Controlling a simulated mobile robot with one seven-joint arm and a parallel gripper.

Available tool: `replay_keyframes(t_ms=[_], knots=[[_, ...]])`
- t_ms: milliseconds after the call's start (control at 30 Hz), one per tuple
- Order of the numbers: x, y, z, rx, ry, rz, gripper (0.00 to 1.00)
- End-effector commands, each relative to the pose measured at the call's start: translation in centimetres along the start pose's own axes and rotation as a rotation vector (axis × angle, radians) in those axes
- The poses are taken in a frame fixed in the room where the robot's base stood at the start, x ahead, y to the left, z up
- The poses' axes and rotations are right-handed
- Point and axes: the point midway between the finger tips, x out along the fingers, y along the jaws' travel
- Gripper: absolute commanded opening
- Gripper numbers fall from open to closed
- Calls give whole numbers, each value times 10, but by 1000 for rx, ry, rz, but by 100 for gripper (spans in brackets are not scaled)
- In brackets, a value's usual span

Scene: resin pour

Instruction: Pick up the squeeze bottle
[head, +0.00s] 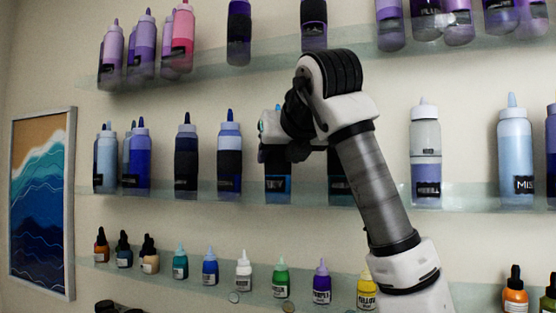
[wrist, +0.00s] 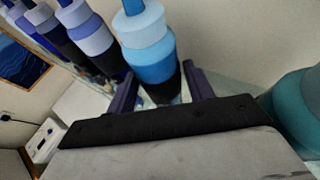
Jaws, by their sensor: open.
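A blue squeeze bottle (wrist: 150,68) with a paler blue shoulder and a blue tip stands upright in the wrist view. My gripper (wrist: 161,84) is open, with one dark finger on each side of the bottle's body. I cannot tell whether either finger touches it. In the head view, the lower part of this bottle (head: 278,186), with a dark label, shows on the middle glass shelf below my wrist; its upper part is mostly hidden by my arm.
Several blue and dark bottles (wrist: 87,30) stand close on the left in the wrist view. A teal bottle (wrist: 297,108) is at the right. The middle shelf (head: 393,190) holds more bottles; small dropper bottles (head: 244,270) line the lower shelf. A wave picture (head: 42,200) hangs at the left.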

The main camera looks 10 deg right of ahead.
Motion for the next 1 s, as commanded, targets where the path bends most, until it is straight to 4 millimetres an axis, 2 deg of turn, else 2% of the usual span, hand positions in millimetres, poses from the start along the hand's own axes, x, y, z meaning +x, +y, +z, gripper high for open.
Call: replay_keyframes(t_ms=[267,533,567,800,1000], knots=[[35,2,0,1,1,4,52],[40,1,-2,0,0,1,52],[40,1,-2,0,0,1,51],[39,1,-2,0,0,1,19],[39,1,-1,0,-1,1,18]])
